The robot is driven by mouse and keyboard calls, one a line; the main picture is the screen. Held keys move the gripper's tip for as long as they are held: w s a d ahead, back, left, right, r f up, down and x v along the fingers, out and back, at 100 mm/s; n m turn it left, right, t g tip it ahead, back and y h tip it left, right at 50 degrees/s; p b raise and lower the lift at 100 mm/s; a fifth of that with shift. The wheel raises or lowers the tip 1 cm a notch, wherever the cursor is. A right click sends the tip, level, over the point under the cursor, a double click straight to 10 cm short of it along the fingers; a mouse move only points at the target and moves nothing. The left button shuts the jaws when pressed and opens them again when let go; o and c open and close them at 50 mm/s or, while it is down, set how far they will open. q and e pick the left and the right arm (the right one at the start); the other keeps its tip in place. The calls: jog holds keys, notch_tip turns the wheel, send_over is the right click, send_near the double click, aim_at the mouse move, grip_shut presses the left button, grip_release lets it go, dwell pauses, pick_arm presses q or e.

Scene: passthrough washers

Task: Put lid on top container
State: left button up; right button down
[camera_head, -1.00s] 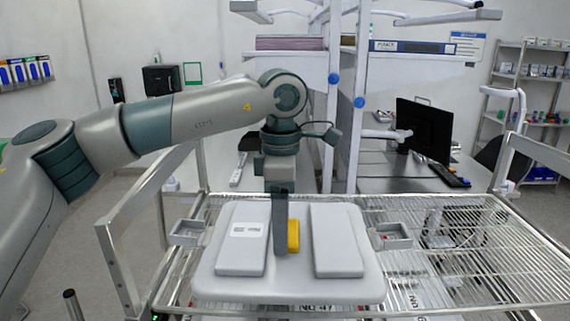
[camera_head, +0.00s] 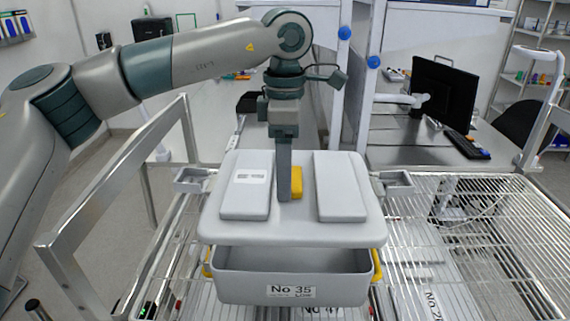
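The grey lid (camera_head: 292,232) has two raised flat panels and a yellow handle (camera_head: 296,183) in its middle. My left gripper (camera_head: 285,190) points straight down at the lid's centre, its finger against the yellow handle, and appears shut on it. A grey container (camera_head: 240,288) labelled "No 35", with yellow side handles, stands below the lid. The lid is level over it, with the container's front wall and part of its dark inside showing under the lid's front edge. The lid seems slightly above the rim. My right gripper is out of view.
A wire rack (camera_head: 450,235) spreads under and right of the container, with more labelled items below it. A metal rail frame (camera_head: 110,200) rises at the left. Behind stand a white shelf post (camera_head: 362,90) and a desk with a black monitor (camera_head: 443,97).

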pick_arm(q)
jog(key=shift+s+r, duration=0.1)
jog(key=shift+f+b, duration=0.3)
jog(key=shift+f, duration=0.4)
jog(key=shift+f+b, duration=0.75)
jog(key=shift+f, duration=1.3)
jog(key=shift+b, duration=0.35)
jog(key=shift+f+b, duration=0.75)
jog(key=shift+b, duration=0.05)
jog(key=shift+f+b, duration=0.8)
dwell(1.1)
